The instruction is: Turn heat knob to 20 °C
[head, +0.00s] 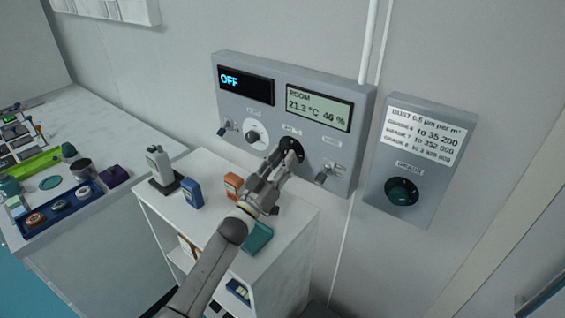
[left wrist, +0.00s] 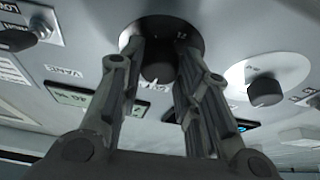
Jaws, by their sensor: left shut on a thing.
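A grey wall panel (head: 228,65) carries the controls. A black-dialled knob (head: 298,146) sits below its right display; the labels are too small to read, so I cannot confirm it is the heat knob. My left gripper (head: 283,160) reaches up to this knob and is shut on it. In the left wrist view the dark knob (left wrist: 158,70) stands between the two fingers, in front of its black dial (left wrist: 190,38). Much of the dial is hidden in the head view, and its setting cannot be read. My right gripper is not in view.
The left display (head: 245,84) reads OFF; the right one (head: 318,108) reads ROOM 21.3 °C 46 %. A white-dialled knob (head: 254,135) and small switches sit nearby. A dust box (head: 440,185) hangs to the right. Bottles and boxes stand on the cabinet (head: 290,235) below.

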